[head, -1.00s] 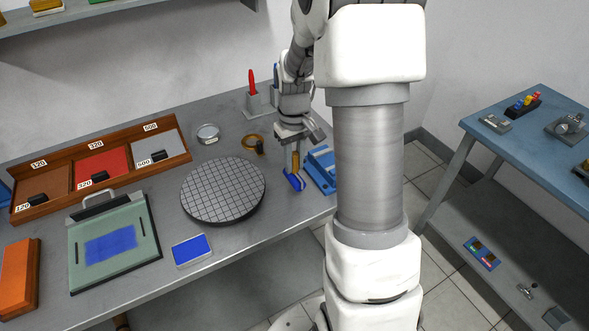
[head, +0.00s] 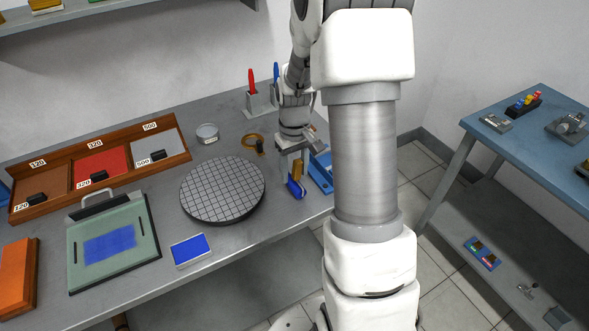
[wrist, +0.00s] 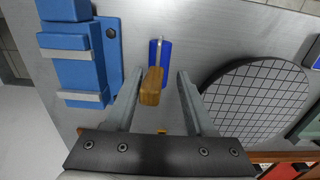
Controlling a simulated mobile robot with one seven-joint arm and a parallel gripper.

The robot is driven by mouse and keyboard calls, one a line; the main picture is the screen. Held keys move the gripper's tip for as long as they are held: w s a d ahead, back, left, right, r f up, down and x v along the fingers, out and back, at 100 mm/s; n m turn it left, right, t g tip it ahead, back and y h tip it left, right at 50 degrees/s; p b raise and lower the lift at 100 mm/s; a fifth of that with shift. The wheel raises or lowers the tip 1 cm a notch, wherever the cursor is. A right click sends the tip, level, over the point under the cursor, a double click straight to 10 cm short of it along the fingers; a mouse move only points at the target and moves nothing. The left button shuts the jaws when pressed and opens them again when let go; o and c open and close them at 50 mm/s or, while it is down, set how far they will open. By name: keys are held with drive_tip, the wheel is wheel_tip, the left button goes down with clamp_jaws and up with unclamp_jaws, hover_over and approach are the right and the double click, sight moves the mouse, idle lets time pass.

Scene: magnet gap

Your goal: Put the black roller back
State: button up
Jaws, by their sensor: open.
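No roller that is plainly black shows. A hand tool with a wooden handle (wrist: 151,86) and a blue head (wrist: 160,52) is at the table's front right, right of the round gridded plate; its blue part also shows in the head view (head: 296,188). My gripper (wrist: 158,82) is open, its fingers pointing down on either side of the wooden handle, with a gap on both sides. In the head view my gripper (head: 294,168) hides part of the handle. I cannot tell whether the blue head rests flat on the table.
A blue block with grey bars (wrist: 75,60) stands close beside the tool; my arm partly hides it in the head view (head: 321,172). The round gridded plate (head: 222,190) is to the left. A brass ring and small dark piece (head: 259,147) lie behind. A blue pad (head: 190,250) lies in front.

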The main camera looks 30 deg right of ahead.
wheel_tip(320, 180, up, 12)
drive_tip(key=p, duration=0.1)
drive_tip(key=s+a+r+t, duration=0.2)
drive_tip(key=s+a+r, duration=0.4)
drive_tip(key=s, duration=0.3)
drive_tip(key=s+a+r+t, duration=0.3)
drive_tip(key=s+a+r, duration=0.2)
drive_tip(key=s, duration=0.4)
drive_tip(key=shift+s+a+r+t, duration=0.3)
drive_tip(key=shift+s+a+r, duration=0.05)
drive_tip(key=shift+a, duration=0.4)
idle(0.3)
